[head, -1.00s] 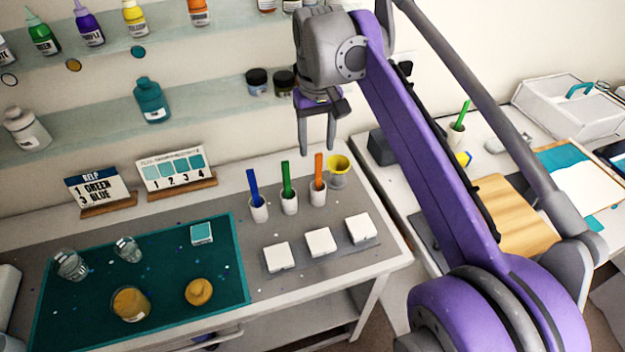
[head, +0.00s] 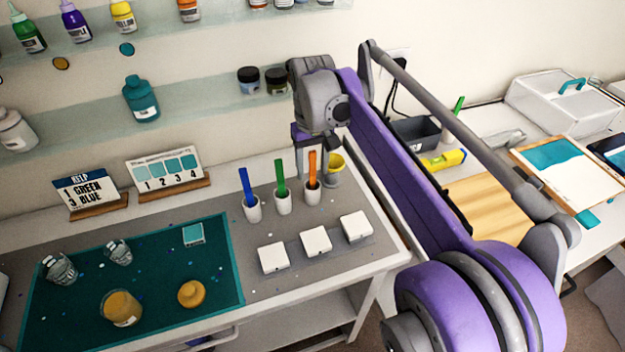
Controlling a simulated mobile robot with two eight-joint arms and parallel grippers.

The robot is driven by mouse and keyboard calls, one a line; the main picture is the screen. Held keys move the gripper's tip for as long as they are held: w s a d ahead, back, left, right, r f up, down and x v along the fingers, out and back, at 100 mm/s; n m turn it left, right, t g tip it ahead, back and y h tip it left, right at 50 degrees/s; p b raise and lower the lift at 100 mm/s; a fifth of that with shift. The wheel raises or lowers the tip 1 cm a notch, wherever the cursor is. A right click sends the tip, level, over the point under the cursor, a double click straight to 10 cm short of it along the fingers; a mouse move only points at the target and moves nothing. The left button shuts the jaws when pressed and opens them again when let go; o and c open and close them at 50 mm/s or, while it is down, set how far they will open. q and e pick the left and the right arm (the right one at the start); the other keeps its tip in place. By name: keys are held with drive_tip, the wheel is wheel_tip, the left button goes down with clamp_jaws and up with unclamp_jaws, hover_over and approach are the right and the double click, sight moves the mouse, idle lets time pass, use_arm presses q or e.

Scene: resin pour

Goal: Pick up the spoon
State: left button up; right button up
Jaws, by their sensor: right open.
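Three upright handles, blue (head: 246,182), green (head: 280,176) and orange (head: 312,166), stand in small white cups on the grey mat. Their lower ends are hidden in the cups, so I cannot tell which are spoons. My right gripper (head: 314,178) is open and points down at the orange handle. Its fingers show to the left and right of the handle; I cannot tell whether they touch it. My left gripper is not in view.
Three white blocks (head: 315,240) lie in front of the cups. A teal mat (head: 215,270) at left bears two clear glasses, an amber jar (head: 121,308) and its lid-like disc (head: 191,293). Signs (head: 165,170) stand behind. Shelves with bottles hang above. My right arm covers the gap between tables.

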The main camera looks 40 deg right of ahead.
drive_tip(key=shift+f, duration=0.2)
clamp_jaws()
drive_tip(key=shift+r, duration=0.1)
